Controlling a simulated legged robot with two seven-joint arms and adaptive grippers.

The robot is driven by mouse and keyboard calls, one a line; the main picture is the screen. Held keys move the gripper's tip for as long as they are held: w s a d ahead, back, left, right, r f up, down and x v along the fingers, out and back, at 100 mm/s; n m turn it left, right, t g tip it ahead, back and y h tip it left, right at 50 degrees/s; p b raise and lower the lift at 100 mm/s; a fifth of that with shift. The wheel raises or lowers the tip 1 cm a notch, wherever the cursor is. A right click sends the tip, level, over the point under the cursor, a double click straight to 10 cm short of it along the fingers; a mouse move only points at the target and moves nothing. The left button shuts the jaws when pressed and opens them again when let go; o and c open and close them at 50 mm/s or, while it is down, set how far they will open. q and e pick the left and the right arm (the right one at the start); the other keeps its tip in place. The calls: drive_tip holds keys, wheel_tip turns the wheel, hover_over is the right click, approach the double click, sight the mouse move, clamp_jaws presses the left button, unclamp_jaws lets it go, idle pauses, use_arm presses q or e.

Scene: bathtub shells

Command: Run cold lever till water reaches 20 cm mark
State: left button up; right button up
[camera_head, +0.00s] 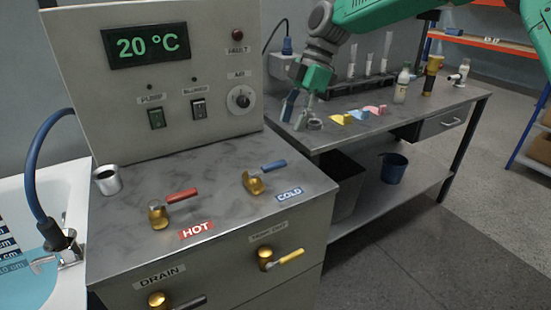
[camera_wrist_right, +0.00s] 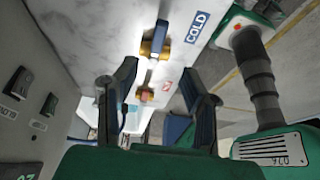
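The cold lever (camera_head: 272,166), with a blue handle on a brass valve, sits on the metal console top behind the COLD label. Its handle points right; it also shows in the right wrist view (camera_wrist_right: 161,36). My right gripper (camera_head: 295,118) is apart from the lever, farther right and back in the head view. Its two dark fingers (camera_wrist_right: 160,85) are spread with nothing between them in the wrist view. The tub (camera_head: 75,190) at the left holds pale blue water (camera_head: 28,287). Dark centimetre marks (camera_head: 8,243) are cut off by the picture edge. My left gripper is not in view.
The red hot lever (camera_head: 180,195) is left of the cold one. A metal cup (camera_head: 107,180) stands near the control panel (camera_head: 185,70), whose display reads 20 °C. A yellow lever (camera_head: 288,257) and drain valve (camera_head: 160,300) are on the front. A cluttered bench (camera_head: 385,115) stands right.

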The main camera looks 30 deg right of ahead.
sight(277, 163)
drive_tip(key=b+x, duration=0.1)
drive_tip(key=x, duration=0.9)
drive_tip(key=shift+w+f, duration=0.15)
drive_tip(key=shift+f, duration=0.25)
clamp_jaws()
